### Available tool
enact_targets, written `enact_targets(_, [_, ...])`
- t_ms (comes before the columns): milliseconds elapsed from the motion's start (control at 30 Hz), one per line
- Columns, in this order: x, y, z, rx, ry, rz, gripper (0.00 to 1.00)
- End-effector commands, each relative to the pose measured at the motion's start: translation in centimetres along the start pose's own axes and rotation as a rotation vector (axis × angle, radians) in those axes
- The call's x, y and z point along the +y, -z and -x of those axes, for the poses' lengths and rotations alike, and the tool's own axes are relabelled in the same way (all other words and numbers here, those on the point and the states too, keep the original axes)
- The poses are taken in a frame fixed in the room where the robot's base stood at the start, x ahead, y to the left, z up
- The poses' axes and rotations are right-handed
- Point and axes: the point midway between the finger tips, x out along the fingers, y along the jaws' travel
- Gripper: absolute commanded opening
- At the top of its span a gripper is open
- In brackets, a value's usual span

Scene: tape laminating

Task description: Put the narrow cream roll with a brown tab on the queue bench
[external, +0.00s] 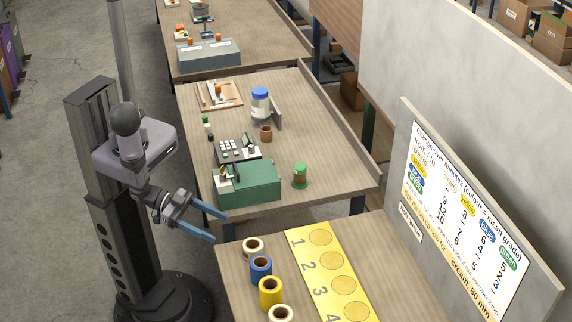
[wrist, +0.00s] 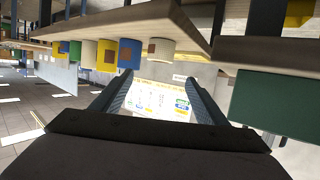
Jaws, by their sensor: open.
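A cream roll (external: 253,247) stands at the far end of a row of rolls on the near wooden bench (external: 233,283). In the wrist view this cream roll (wrist: 165,52) appears upside down with a brown tab on its side. My gripper (external: 220,227) is open and empty, left of the bench's far corner and apart from the rolls.
A blue roll (external: 261,270) and a yellow roll (external: 270,292) stand between the cream ones. A board (external: 460,215) with a colour chart rises along the right.

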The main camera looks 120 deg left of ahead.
Motion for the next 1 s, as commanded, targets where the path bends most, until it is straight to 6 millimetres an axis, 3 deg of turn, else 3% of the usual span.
enact_targets(333, [-0.01, 0.06, 1.3, 0.002, -0.001, -0.001, 0.67])
enact_targets(800, [-0.01, 0.02, 1.27, 0.001, -0.001, 0.001, 0.67])
enact_targets(1000, [0.04, -0.42, 0.6, -0.078, 0.008, 0.037, 0.67])
